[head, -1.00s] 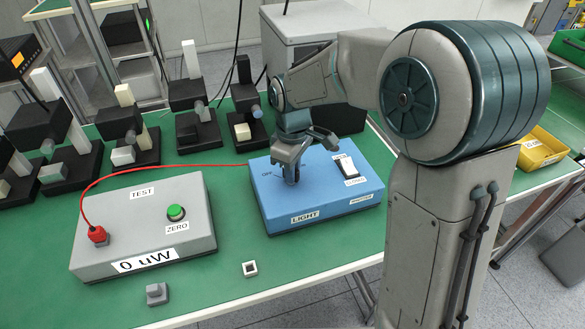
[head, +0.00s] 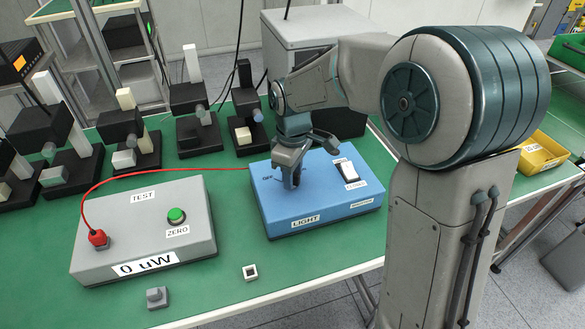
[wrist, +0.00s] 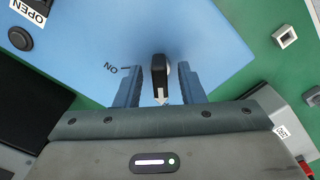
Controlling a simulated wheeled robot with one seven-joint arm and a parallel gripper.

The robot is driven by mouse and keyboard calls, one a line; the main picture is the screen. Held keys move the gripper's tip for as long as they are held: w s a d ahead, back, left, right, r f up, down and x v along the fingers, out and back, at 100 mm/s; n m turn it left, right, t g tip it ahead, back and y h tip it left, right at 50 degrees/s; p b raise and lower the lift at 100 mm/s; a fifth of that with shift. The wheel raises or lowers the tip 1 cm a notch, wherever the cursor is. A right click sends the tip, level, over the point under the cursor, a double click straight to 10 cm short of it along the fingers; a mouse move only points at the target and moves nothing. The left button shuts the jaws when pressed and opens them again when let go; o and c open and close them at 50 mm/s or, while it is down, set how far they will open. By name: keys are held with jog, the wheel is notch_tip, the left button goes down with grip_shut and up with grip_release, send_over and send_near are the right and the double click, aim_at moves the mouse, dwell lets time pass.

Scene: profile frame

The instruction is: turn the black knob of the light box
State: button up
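The light box (head: 330,205) is a blue box with a LIGHT label on the right part of the green table. Its black knob (wrist: 159,72) shows in the wrist view, with a white pointer mark toward the bottom of that view. My gripper (head: 291,181) is down over the box. In the wrist view its blue fingers (wrist: 160,82) stand on both sides of the knob, with a gap on each side. In the head view my gripper hides the knob.
A grey TEST meter box (head: 190,245) reads 0 uW, with a green ZERO button (head: 176,215) and a red cable (head: 150,180) running toward the light box. Two small blocks lie in front. Black fixtures stand behind.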

notch_tip(320, 180, up, 14)
dwell(0.5)
jog(key=shift+s, duration=0.1)
jog(key=s+d+f+m+t, duration=0.1)
jog(key=s+d+f+m, duration=0.3)
jog(key=s, duration=0.5)
jog(key=s+d+f+m+t, duration=0.2)
jog(key=s+d+f+m, duration=0.2)
jog(key=s+d+m, duration=0.4)
jog(key=s+d, duration=0.1)
jog(key=d, duration=0.1)
jog(key=shift+d+m, duration=0.3)
jog(key=shift+m, duration=0.1)
